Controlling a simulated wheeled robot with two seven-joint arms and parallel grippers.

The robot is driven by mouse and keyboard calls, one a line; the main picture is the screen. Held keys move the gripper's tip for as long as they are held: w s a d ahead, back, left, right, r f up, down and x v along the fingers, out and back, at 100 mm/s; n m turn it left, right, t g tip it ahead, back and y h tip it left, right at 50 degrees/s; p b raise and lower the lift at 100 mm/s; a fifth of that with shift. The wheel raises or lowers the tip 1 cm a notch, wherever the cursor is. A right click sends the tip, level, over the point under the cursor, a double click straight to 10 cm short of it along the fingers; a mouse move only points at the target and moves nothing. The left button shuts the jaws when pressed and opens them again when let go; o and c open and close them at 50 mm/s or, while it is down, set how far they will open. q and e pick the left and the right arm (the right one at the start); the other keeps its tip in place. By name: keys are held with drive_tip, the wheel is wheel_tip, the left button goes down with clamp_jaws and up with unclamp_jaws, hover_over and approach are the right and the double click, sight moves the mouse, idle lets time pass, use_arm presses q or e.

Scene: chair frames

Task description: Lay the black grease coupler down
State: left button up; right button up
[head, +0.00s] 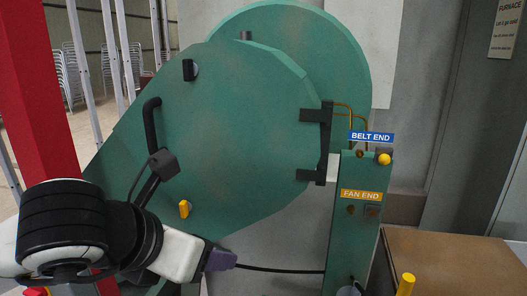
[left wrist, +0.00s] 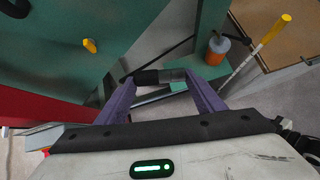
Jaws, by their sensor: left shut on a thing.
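My left gripper (head: 228,261) reaches in from the lower left, low in front of the big green round housing (head: 225,130). In the left wrist view its purple fingers (left wrist: 158,78) are shut on the black grease coupler (left wrist: 147,77), which lies across between the fingertips with a grey metal end on the right. In the head view the coupler is hidden by the fingers. A thin black hose (head: 280,269) runs from the fingertips right to the green post (head: 345,225). My right gripper is not in view.
The post carries a blue BELT END label (head: 371,137), an orange FAN END label (head: 361,195) and a yellow cap (head: 384,159). A brown tabletop (head: 455,265) is at lower right, a yellow-handled tool (head: 405,285) beside it. An orange-filled jar (left wrist: 218,47) stands near the post. A red column (head: 45,100) is left.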

use_arm(q)
drive_tip(key=w+a+r+n+y, duration=0.1)
drive_tip(key=w+a+n+y, duration=0.1)
drive_tip(key=a, duration=0.8)
drive_tip(key=shift+a+r+n+t+y, duration=0.15)
drive_tip(key=shift+a+n+t+y, duration=0.35)
drive_tip(key=shift+n, duration=0.6)
drive_tip(key=shift+d, duration=0.1)
